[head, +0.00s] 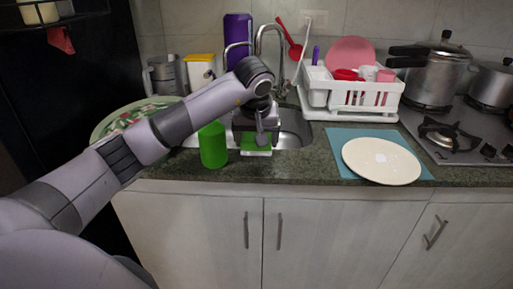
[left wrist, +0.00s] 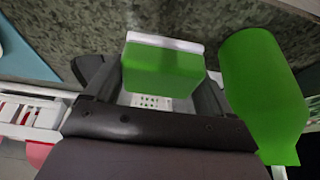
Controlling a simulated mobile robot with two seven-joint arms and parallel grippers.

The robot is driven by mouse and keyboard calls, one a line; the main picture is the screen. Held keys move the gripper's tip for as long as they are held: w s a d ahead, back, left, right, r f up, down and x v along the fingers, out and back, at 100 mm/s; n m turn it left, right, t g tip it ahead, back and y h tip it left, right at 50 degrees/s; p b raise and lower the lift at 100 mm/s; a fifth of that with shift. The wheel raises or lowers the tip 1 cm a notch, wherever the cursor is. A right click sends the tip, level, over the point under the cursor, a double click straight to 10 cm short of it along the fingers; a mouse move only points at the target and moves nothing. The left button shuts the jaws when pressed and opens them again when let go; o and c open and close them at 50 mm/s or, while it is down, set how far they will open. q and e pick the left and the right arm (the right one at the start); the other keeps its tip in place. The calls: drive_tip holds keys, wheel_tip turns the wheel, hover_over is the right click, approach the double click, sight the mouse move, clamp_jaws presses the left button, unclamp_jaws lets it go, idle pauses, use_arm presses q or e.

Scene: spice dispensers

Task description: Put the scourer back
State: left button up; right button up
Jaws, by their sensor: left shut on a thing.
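The scourer is a green block (head: 256,142) with a white edge, at the front of the sink by the counter edge. My left gripper (head: 257,130) reaches down over it and is shut on it. In the left wrist view the scourer (left wrist: 162,72) sits between the two dark fingers (left wrist: 160,90), with its white strip along the far side. I cannot tell whether the scourer touches the counter. My right gripper is not in view.
A green bottle (head: 213,146) stands close left of the gripper; it is also close in the left wrist view (left wrist: 262,85). A white dish rack (head: 350,112) stands behind right. A cream plate (head: 381,161) lies on a blue mat (head: 345,137). A patterned plate (head: 107,126) is at left.

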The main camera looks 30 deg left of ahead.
sight(256, 149)
use_arm(q)
drive_tip(key=shift+d+f, duration=0.1)
drive_tip(key=shift+f, duration=1.55)
drive_tip(key=shift+s+f, duration=0.1)
